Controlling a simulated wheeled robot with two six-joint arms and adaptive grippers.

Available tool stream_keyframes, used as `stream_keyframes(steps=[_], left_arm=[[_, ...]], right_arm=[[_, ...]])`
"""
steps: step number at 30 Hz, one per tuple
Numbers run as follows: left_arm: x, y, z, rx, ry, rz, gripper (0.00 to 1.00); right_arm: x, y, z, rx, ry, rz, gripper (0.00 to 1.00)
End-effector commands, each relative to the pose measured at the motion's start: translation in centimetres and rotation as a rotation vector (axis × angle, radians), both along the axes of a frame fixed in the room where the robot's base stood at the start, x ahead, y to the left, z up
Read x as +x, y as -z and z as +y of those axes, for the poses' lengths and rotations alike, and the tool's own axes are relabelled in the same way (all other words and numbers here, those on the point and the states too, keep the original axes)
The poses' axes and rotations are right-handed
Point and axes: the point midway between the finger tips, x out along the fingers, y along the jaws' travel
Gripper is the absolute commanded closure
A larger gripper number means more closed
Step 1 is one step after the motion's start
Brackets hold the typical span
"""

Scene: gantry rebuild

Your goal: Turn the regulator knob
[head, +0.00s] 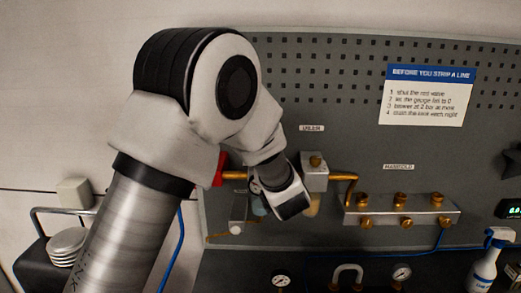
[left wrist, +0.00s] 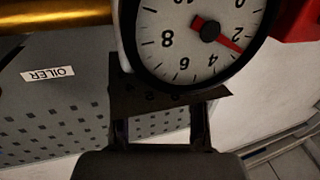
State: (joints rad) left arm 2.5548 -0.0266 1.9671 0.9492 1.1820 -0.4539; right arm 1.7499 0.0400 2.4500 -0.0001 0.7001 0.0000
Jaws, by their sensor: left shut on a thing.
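In the left wrist view a round white gauge (left wrist: 200,62) fills the top, its numbers upside down. Its red needle points between 2 and 4. My left gripper (left wrist: 160,108) is just below the gauge, its two dark fingers shut on a dark part, apparently the regulator knob (left wrist: 172,96), which is mostly hidden by the gauge and fingers. In the head view my left arm covers the regulator; the gripper's fingertips and the knob cannot be made out there. My right gripper is not in view.
A red valve handle (head: 220,168) is left of my wrist. The oiler (head: 314,175) stands close on the right, with the brass-fitted manifold (head: 400,212) beyond. A printed sign (head: 428,95) hangs on the pegboard. A spray bottle (head: 488,262) is at the lower right.

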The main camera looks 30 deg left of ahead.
Motion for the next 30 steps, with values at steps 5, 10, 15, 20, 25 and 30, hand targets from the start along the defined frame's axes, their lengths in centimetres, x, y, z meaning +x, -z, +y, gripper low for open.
stream_keyframes(steps=[5, 10, 15, 20, 25, 30], left_arm=[[0.2, -0.8, -0.2, 0.003, -0.163, -0.008, 0.93], [0.2, -0.7, -0.1, 0.002, -0.310, -0.007, 0.93], [0.2, -0.6, -0.1, 0.002, -0.428, -0.007, 0.93], [0.1, -0.5, 0.0, 0.002, -0.503, -0.006, 0.93], [0.2, -0.5, 0.0, 0.003, -0.547, -0.007, 0.93], [0.1, -0.5, 0.0, 0.003, -0.563, -0.008, 0.93]], right_arm=[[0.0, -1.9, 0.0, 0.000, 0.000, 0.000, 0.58], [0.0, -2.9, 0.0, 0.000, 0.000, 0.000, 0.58], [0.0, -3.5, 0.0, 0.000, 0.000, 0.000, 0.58], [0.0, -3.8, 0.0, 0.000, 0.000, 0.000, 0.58], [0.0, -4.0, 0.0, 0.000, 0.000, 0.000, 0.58], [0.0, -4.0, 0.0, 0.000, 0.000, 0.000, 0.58]])
